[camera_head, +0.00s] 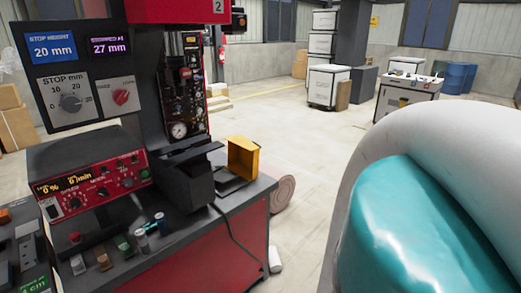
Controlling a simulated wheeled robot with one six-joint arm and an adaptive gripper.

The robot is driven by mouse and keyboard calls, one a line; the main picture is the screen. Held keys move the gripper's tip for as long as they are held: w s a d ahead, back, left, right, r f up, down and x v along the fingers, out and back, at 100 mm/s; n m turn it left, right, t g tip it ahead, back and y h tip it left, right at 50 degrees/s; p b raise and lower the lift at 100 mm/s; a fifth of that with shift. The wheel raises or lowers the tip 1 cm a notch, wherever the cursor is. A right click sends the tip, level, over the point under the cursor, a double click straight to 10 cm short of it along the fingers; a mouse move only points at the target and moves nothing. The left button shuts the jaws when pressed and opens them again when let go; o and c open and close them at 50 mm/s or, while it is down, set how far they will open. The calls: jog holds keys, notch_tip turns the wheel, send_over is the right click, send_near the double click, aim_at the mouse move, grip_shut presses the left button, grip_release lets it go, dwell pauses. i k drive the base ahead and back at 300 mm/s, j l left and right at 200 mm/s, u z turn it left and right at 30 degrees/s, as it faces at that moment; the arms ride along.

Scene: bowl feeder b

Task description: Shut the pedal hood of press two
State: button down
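Press two is the dark and red machine marked by a "2" plate (219,6) at its top. A yellow hood (243,157) stands tilted up at the right edge of the machine's dark bench, with its hollow side showing. A dark flat base (228,182) lies below and in front of it; what is inside is too small to tell. I take this to be the pedal hood, and it looks open. My gripper is not in view. Only a large white and teal part of my own arm fills the right side.
A display panel (72,75) and a red control box (95,185) stand at the left. A dark block (187,178) sits just left of the hood. Small coloured parts lie on the bench front. A rolled mat (284,193) is on the floor.

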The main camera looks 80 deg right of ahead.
aim_at(243, 154)
jog(key=k+l, duration=0.15)
jog(key=l, duration=0.4)
jog(key=k+l, duration=0.15)
jog(key=l, duration=0.45)
jog(key=k+l, duration=0.1)
jog(key=l, duration=0.45)
jog(key=k+l+z, duration=0.1)
jog(key=l, duration=0.5)
jog(key=k+l, duration=0.2)
jog(key=l, duration=0.35)
jog(key=k+l, duration=0.1)
jog(key=l, duration=0.5)
jog(key=k+l, duration=0.1)
jog(key=l, duration=0.45)
jog(key=k+l+z, duration=0.1)
jog(key=l, duration=0.5)
